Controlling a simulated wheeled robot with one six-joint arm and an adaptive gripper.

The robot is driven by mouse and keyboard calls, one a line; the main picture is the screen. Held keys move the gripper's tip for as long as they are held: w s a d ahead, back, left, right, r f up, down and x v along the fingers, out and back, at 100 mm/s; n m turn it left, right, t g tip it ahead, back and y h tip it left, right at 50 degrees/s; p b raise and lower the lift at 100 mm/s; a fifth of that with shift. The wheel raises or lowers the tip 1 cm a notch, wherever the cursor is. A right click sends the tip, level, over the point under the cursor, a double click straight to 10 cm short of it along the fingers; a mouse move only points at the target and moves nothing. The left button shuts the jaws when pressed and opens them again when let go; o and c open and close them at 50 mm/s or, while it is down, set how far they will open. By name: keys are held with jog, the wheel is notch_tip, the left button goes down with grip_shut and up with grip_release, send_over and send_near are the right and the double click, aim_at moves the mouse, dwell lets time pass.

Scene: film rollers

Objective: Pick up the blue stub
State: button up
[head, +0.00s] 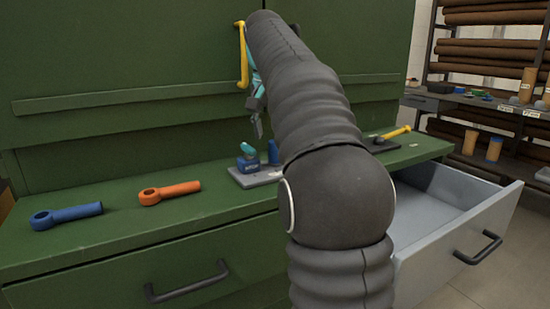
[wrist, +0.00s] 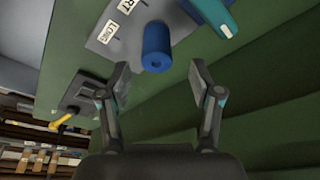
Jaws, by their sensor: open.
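The blue stub (wrist: 157,46) is a short upright cylinder on a grey plate (wrist: 103,48) with labels, one reading LONG. In the head view the stub (head: 273,152) shows at the back of the plate (head: 262,180), partly hidden by my arm. Beside it stands a blue block with a teal top (head: 248,158); its teal part (wrist: 222,17) also shows in the wrist view. My gripper (wrist: 160,78) is open and empty, its fingers apart with the stub beyond the gap. In the head view my gripper (head: 257,122) hangs above the plate.
An orange eye-ended rod (head: 170,192) and a blue one (head: 66,215) lie left on the green bench. A yellow-handled tool (head: 390,134) lies on a dark plate to the right. A grey drawer (head: 440,205) stands open at right. The green cabinet wall rises behind.

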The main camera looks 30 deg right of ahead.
jog(key=shift+s+b+x, duration=0.2)
jog(key=shift+b+x, duration=0.6)
jog(key=shift+x, duration=2.1)
grip_shut()
